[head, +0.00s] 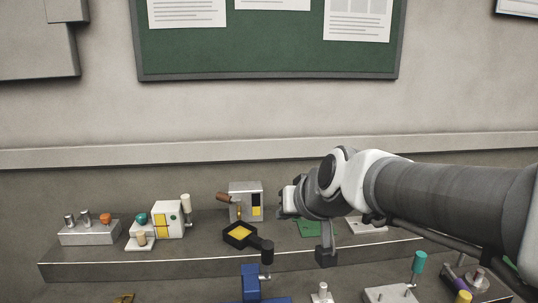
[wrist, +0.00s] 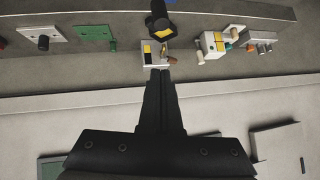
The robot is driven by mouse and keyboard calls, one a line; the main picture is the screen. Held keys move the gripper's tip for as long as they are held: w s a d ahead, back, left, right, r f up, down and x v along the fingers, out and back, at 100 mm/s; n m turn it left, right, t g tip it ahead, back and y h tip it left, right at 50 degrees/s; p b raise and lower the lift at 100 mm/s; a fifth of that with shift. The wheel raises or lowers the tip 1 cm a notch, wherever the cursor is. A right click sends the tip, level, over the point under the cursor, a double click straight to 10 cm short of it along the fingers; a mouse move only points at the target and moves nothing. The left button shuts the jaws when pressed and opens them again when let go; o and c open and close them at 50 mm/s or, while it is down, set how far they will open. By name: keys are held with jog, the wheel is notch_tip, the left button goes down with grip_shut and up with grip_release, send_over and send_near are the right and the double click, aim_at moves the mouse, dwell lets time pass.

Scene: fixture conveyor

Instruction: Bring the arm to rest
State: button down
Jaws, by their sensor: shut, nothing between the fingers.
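My gripper (head: 289,202) is at the end of my arm, which reaches in from the right in the head view. The hand is above the shelf, just right of a grey box (head: 252,188) with a yellow and black panel. In the wrist view my gripper's fingers (wrist: 159,72) are together with nothing between them. Their tips overlap the edge of the same grey box (wrist: 149,47); I cannot tell whether they touch it. The fingertips are hard to make out in the head view.
The stepped shelf (head: 75,270) holds a black-and-yellow lever fixture (head: 239,234), a white box (head: 168,219) with knobs, a grey block with pegs (head: 88,234) and a green plate (head: 309,229). A blue fixture (head: 251,284) stands in front. A green board (head: 270,50) hangs behind.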

jog(key=s+d+f+g+h, duration=0.1)
jog(key=s+d+f, duration=0.1)
jog(key=s+d, duration=0.3)
jog(key=s+d+f+m+g+h, duration=0.1)
jog(key=s+d, duration=0.4)
jog(key=s, duration=0.9)
notch_tip(320, 180, down, 2)
jog(key=shift+d+f+m+g+h+p, duration=0.25)
jog(key=shift+d+g+h+p, duration=0.2)
jog(key=shift+g+h, duration=0.35)
